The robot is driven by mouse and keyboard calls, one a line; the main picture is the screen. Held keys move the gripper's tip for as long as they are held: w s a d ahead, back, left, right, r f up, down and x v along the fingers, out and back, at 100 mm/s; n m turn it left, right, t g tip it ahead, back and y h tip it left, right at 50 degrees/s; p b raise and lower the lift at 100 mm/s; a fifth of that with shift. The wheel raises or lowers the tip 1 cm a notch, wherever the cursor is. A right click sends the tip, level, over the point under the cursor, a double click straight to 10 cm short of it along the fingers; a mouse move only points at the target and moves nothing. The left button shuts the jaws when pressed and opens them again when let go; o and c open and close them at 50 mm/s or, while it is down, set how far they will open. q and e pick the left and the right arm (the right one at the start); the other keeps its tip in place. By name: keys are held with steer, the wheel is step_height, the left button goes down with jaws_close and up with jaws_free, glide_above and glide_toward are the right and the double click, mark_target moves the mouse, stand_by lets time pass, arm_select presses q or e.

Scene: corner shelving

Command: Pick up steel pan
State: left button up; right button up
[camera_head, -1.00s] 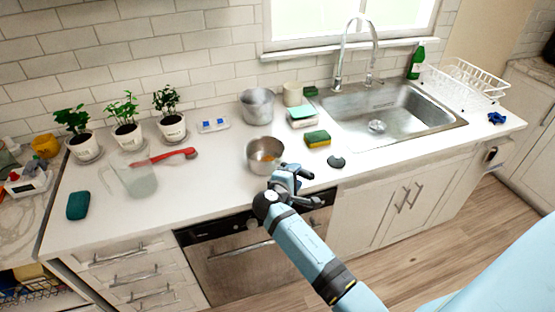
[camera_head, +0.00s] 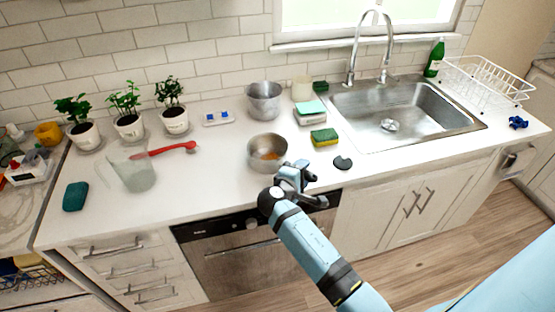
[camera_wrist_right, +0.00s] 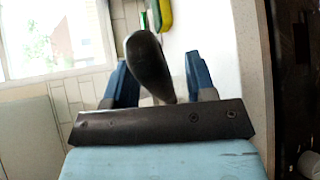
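The steel pan (camera_head: 267,147) stands on the white counter near its front edge, with something orange inside. My right gripper (camera_head: 297,176) is just in front and to the right of it, over the counter's edge. In the right wrist view, a dark rounded bar (camera_wrist_right: 150,65), which looks like the pan's handle, lies between the two blue fingers of my right gripper (camera_wrist_right: 160,85). The fingers stand apart, with a gap showing at the right finger; contact on the left is unclear. The handle is hidden behind my gripper in the head view. My left gripper is out of view.
A taller steel pot (camera_head: 263,101) stands behind the pan. A yellow-green sponge (camera_head: 324,138) and a dark round item (camera_head: 343,162) lie to its right, before the sink (camera_head: 400,112). A clear jug (camera_head: 135,168) and red utensil (camera_head: 165,149) are to its left.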

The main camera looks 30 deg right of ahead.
jaws_close()
steer(key=shift+r, duration=0.1)
